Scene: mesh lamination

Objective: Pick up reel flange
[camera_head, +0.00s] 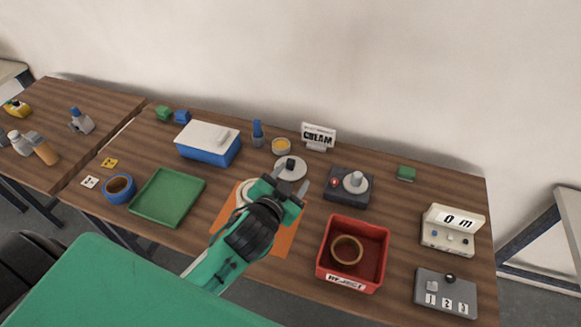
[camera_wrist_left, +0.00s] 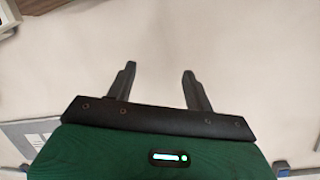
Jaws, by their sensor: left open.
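A white round piece (camera_head: 243,190) lies on an orange mat (camera_head: 284,239), partly hidden by my left arm. My left gripper (camera_head: 292,179) is open and appears over the near side of the grey disc in the head view. The left wrist view shows its two fingers (camera_wrist_left: 157,82) apart with nothing between them. My right gripper is not in view.
A red bin (camera_head: 325,262) holding a brown ring stands at right front. A dark device (camera_head: 340,196) with a grey knob sits right of the gripper.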

